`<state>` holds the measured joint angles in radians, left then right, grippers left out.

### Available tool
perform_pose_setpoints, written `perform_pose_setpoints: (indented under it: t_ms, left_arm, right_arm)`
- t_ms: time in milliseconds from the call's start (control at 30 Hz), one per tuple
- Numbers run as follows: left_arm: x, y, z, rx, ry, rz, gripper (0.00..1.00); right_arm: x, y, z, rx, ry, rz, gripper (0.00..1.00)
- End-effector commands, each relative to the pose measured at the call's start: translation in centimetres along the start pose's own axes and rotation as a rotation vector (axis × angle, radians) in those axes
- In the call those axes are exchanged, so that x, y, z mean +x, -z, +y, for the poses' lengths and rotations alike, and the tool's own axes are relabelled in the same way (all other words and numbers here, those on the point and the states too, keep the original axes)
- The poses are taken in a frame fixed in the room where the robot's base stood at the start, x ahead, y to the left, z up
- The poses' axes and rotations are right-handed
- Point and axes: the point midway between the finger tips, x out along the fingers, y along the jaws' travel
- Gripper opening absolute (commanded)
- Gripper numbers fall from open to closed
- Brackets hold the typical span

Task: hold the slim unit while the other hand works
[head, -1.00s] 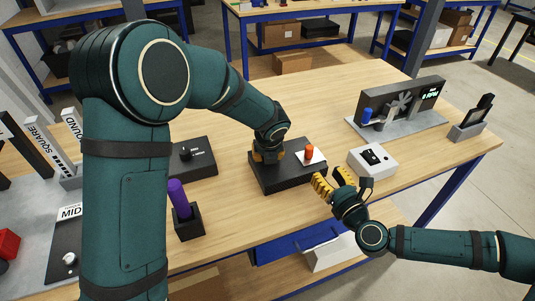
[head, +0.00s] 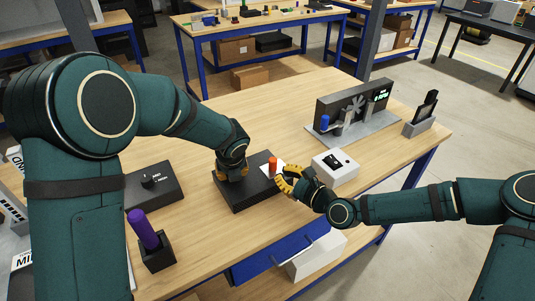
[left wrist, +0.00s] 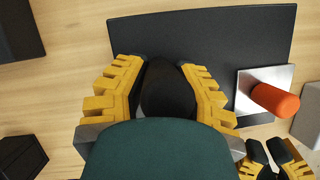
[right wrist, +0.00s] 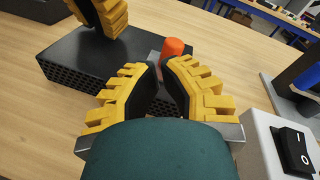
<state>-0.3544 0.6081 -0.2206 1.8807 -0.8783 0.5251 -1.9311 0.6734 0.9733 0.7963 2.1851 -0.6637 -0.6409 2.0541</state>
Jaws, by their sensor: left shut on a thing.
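The slim unit (head: 245,195) is a flat black box on the wooden table; it also shows in the left wrist view (left wrist: 200,30) and the right wrist view (right wrist: 75,65). An orange cylinder (head: 273,163) stands at its right end on a pale metal plate (left wrist: 247,82).
A white box with a black rocker switch (head: 335,168) stands close right of my right gripper. A grey fan stand (head: 365,130) is behind it. A purple cylinder in a black holder (head: 157,252) and a black knob box (head: 160,190) are at left.

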Motion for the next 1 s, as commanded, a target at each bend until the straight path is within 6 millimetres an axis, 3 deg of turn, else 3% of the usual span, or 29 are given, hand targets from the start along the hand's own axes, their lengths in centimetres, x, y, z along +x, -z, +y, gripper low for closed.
perform_pose_setpoints:
  t_ms: [300, 400, 667, 1000]
  left_arm:
    - [0.3, 0.4, 0.1, 0.002, -0.004, 0.008, 0.0]
    - [0.3, 0.4, 0.1, 0.002, -0.004, 0.008, 0.0]
    - [0.3, 0.4, 0.1, 0.002, -0.005, 0.009, 0.0]
    - [0.3, 0.4, 0.1, 0.002, -0.005, 0.009, 0.0]
  right_arm:
    - [3.5, -4.3, -6.6, -0.787, -0.201, 0.174, 0.0]
    - [4.9, -4.3, -7.7, -1.009, -0.302, 0.248, 0.0]
    - [7.6, -3.7, -8.6, -1.476, -0.649, 0.356, 0.0]
    - [8.8, -6.5, -8.6, -1.933, -1.174, 0.295, 0.0]
